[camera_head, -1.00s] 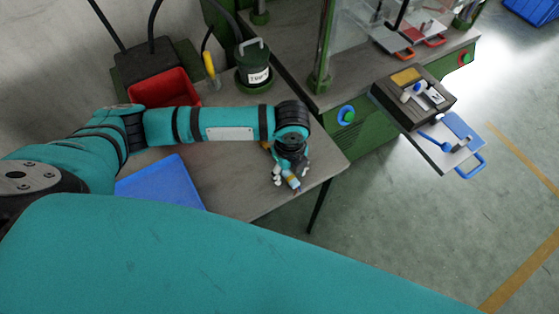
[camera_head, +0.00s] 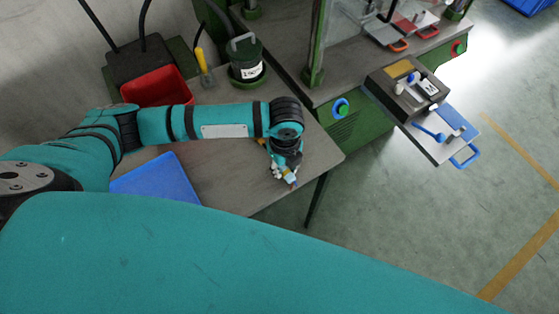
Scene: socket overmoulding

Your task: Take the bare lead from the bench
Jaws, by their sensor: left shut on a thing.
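My left gripper (camera_head: 284,173) is over the right part of the grey bench top (camera_head: 235,182), pointing down, near the bench's front edge. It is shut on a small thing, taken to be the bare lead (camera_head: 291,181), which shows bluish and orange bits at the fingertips. Small white bits show beside the fingers. The fingers and wrist hide most of the held thing, and I cannot tell whether it touches the bench. My right gripper is not in view.
A blue mat or tray (camera_head: 157,181) lies on the bench at left. A red bin (camera_head: 156,86), a yellow-handled tool (camera_head: 201,60) and a dark green pot (camera_head: 246,62) stand behind my arm. A press table with fixtures (camera_head: 408,90) is at right. A large teal arm link of mine fills the foreground.

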